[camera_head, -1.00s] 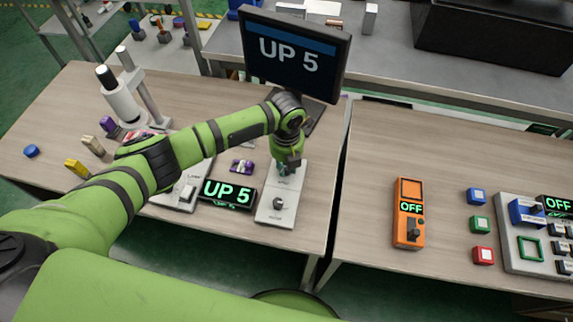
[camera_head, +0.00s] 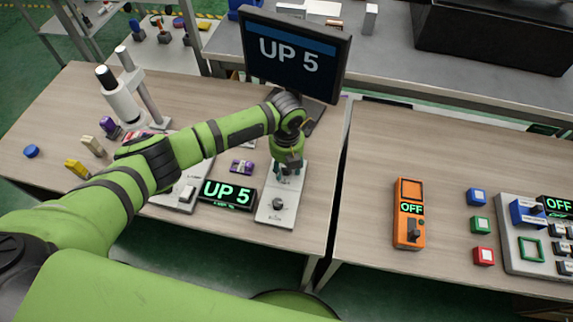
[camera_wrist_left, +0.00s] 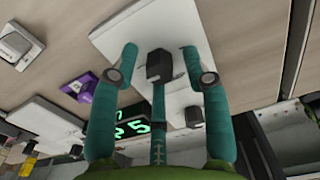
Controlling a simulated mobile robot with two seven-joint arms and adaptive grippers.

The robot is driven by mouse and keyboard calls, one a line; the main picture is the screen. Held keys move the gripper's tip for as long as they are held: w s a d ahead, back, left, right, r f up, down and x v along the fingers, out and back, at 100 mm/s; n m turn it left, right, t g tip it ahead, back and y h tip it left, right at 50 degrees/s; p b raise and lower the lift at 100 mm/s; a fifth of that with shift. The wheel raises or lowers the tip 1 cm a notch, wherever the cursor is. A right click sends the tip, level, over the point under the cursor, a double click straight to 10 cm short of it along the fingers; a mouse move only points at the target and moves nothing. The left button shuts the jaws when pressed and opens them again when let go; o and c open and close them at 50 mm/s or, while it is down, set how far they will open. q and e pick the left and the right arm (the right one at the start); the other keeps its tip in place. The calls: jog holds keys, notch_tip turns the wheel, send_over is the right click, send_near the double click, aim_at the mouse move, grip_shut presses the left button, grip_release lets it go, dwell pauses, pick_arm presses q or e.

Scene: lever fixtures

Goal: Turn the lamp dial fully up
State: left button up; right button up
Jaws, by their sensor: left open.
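A pale control plate (camera_head: 279,213) lies near the right edge of the left table. A dark knob (camera_head: 278,204) stands on its near part. In the left wrist view a dark block-shaped dial (camera_wrist_left: 159,65) stands on the same plate. My left gripper (camera_head: 289,171) points down over the plate's far part. In the head view the gripper hides the dial. The plate's lettering is too small to read. My right gripper is not in view.
A small display (camera_head: 228,194) left of the plate and a monitor (camera_head: 294,52) behind both read UP 5. A purple block (camera_head: 242,167) lies left of the gripper. An orange box (camera_head: 409,213) reading OFF stands on the right table, across a gap.

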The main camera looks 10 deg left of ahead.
pick_arm(q)
notch_tip(320, 180, up, 12)
dwell(0.5)
dwell(0.4)
